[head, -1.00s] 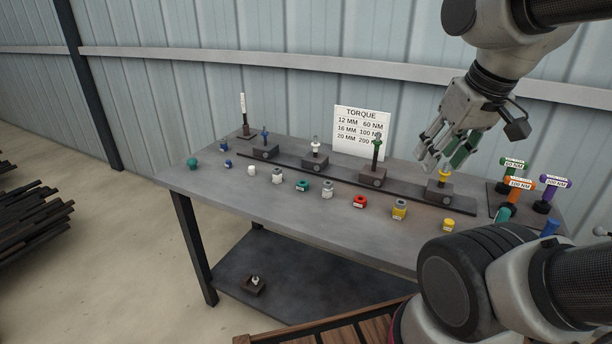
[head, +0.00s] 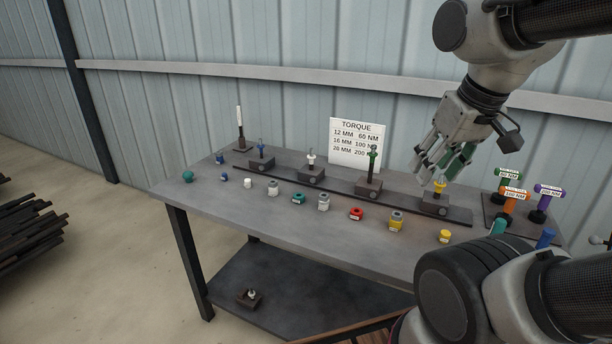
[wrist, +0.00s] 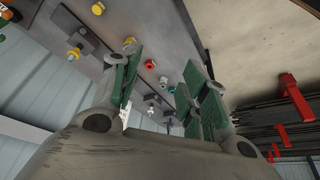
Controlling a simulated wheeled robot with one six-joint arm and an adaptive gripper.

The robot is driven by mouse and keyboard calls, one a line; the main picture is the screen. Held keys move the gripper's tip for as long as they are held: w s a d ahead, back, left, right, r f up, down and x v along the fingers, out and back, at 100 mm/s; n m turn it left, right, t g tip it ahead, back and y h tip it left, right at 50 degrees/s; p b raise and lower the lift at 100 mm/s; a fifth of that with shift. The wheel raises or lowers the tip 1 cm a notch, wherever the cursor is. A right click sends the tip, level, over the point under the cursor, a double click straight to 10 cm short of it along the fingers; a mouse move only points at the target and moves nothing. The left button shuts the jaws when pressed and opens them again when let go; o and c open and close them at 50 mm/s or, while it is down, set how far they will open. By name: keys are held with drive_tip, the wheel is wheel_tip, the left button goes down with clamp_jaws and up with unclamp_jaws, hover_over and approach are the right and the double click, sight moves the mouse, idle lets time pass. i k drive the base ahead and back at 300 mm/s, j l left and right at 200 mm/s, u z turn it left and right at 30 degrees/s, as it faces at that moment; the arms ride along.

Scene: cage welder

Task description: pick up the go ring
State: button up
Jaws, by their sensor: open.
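A green ring (head: 298,199) lies on the workbench (head: 250,205) in the front row of parts, between two grey-and-white cylinders. A red ring (head: 356,214) lies further right in the same row. Each has a small label I cannot read, so I cannot confirm which is the go ring. In the wrist view the red ring (wrist: 150,64) shows between my fingers, with a small green part (wrist: 172,88) beyond it. My gripper (head: 438,172) is open and empty. It hangs above the bench's right part, near the yellow-topped stud, up and to the right of both rings.
Studs on dark blocks stand along a rail behind the row, including a tall green one (head: 373,165). A torque sign (head: 356,143) stands at the back. Coloured torque tools (head: 513,198) stand at right. A yellow-topped cylinder (head: 396,221) and yellow part (head: 445,236) sit right of the red ring.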

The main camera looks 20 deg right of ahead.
sight(298, 198)
drive_tip(key=i+j, duration=0.15)
drive_tip(key=j, duration=0.15)
drive_tip(key=i+j+z, duration=0.15)
drive_tip(key=j, duration=0.15)
drive_tip(key=i+j, duration=0.15)
drive_tip(key=j, duration=0.15)
drive_tip(key=i+j+z, duration=0.1)
drive_tip(key=j, duration=0.2)
drive_tip(key=i, duration=0.05)
